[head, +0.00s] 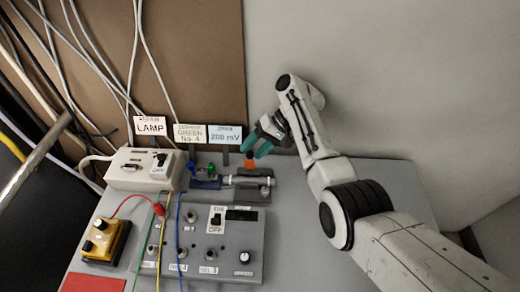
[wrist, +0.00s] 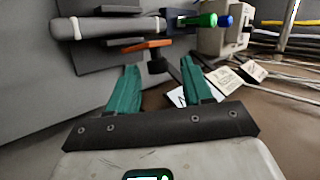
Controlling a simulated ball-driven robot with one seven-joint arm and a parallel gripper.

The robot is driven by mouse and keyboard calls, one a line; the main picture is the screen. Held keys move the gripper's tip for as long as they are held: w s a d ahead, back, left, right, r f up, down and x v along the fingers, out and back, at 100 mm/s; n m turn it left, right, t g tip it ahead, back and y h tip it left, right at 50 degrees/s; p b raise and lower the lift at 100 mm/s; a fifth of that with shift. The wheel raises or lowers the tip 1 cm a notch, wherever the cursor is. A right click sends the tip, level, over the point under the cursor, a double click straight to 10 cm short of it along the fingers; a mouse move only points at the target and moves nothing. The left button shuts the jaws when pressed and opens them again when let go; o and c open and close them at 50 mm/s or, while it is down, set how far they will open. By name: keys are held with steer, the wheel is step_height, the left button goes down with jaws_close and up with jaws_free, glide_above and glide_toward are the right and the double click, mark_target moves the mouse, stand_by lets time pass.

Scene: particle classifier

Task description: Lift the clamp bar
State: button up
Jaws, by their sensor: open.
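The orange piece that looks like the clamp bar (head: 250,164) sits at the back of the grey device (head: 262,190) with the pale tube. In the wrist view the orange bar (wrist: 147,45) lies just beyond my fingertips, with a dark block (wrist: 157,66) under it. My gripper (head: 256,145) has teal fingers and is just above and behind the orange piece. In the wrist view my gripper (wrist: 159,68) is open, with the dark block showing between the fingertips. I see no clear contact. The orange piece is partly hidden by a finger in the head view.
A pale tube (wrist: 105,28) runs close beside the bar, with green (head: 211,169) and blue parts at its end. Label cards (head: 225,134) stand behind. A white lamp box (head: 130,170) is left, and a grey control panel (head: 210,243) in front. Wires cross the panel.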

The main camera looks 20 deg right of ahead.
steer(key=s+d+r+p, duration=0.1)
steer(key=s+r+p, duration=0.6)
steer(key=s+r, duration=0.5)
steer(key=shift+s+r, duration=0.35)
steer(key=shift+s, duration=0.65)
